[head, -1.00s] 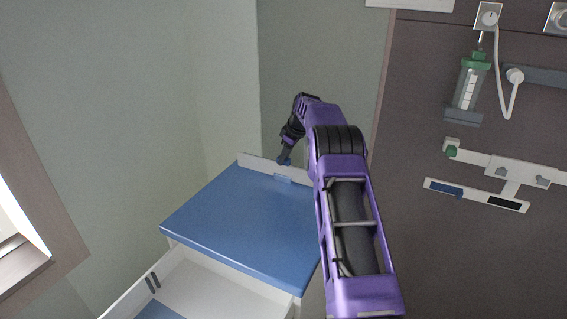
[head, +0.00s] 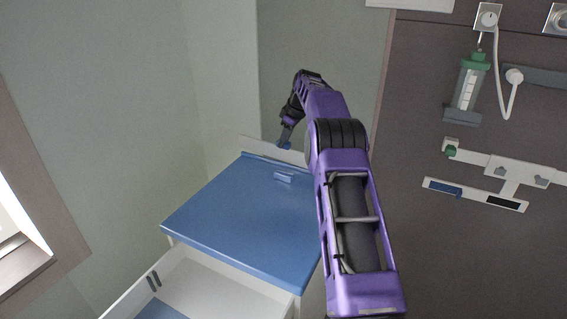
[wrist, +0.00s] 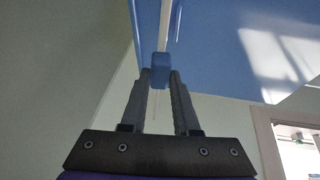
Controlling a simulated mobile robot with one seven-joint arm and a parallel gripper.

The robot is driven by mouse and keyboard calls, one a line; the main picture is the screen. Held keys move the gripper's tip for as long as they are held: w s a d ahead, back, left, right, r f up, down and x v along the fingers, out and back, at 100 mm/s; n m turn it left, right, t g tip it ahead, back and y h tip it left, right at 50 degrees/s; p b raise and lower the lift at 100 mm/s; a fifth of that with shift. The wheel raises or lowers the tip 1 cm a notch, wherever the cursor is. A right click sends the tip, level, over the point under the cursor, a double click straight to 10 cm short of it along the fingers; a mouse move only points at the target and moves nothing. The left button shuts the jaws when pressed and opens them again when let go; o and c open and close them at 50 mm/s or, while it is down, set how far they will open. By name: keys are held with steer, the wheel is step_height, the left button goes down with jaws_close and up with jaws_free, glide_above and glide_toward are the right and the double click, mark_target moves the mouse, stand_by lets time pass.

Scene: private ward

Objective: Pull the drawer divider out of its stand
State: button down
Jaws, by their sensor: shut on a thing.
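The drawer divider (head: 256,147) is a thin white panel standing on edge above the back of the blue cabinet top. My gripper (head: 285,146) is shut on the divider's small blue grip tab, which shows between the fingertips in the wrist view (wrist: 160,66). The divider's right end is hidden behind my arm.
The blue cabinet top (head: 235,215) is otherwise bare. A white drawer (head: 205,283) is open at its front. Walls stand close behind and to the left. A dark wall panel (head: 440,240) with medical fittings is at the right.

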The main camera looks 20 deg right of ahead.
steer(key=shift+r, duration=0.45)
steer(key=shift+r, duration=0.3)
steer(key=shift+a, duration=0.15)
